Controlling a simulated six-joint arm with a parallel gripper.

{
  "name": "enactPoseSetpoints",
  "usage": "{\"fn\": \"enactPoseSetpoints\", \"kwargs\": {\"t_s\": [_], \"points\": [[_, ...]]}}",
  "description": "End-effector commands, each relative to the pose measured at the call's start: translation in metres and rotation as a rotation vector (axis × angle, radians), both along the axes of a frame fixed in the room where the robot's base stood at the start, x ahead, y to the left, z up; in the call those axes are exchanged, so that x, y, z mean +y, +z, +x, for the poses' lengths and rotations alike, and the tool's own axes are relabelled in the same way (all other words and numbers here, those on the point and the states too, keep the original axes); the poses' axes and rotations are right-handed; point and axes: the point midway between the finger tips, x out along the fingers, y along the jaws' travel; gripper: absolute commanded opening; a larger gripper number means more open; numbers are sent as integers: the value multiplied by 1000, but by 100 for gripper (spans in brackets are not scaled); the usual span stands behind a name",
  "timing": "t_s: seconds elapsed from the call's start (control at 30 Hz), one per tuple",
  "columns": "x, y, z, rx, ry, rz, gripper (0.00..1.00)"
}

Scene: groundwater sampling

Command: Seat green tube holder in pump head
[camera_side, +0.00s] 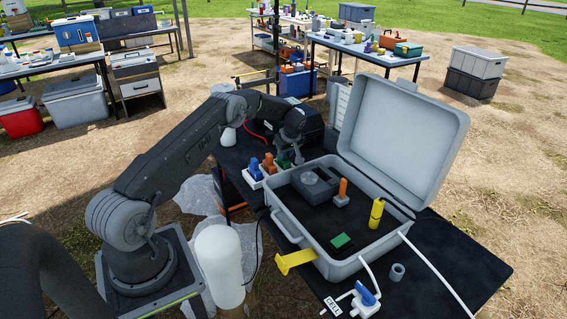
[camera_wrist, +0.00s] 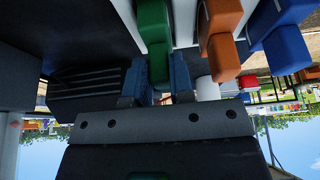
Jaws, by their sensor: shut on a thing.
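The green tube holder (camera_wrist: 154,32) is between the two fingers of my gripper (camera_wrist: 156,85) in the wrist view, and the gripper is shut on its narrow end. In the side view my gripper (camera_side: 291,154) is low over the white rack, and a bit of the green holder (camera_side: 284,162) shows under it. The holder still appears to be at the rack, beside the orange and blue holders; I cannot tell whether it is lifted. A dark grey block with a round top, which looks like the pump head (camera_side: 316,179), lies inside the open case.
An orange holder (camera_side: 268,165) and a blue holder (camera_side: 253,168) stand close by on the white rack (camera_side: 250,180). The open grey case (camera_side: 345,266) holds an orange-topped part (camera_side: 342,192), a yellow cylinder (camera_side: 376,214) and a green piece (camera_side: 341,241). Its raised lid (camera_side: 402,135) stands behind.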

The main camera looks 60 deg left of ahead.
Motion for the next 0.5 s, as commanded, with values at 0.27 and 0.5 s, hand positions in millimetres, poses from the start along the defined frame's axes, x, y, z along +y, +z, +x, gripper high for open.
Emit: {"fn": "enactPoseSetpoints", "kwargs": {"t_s": [0.27,0.5], "points": [[0,0,0,0,0,0,0],[0,2,0,-1,0,1,0]]}}
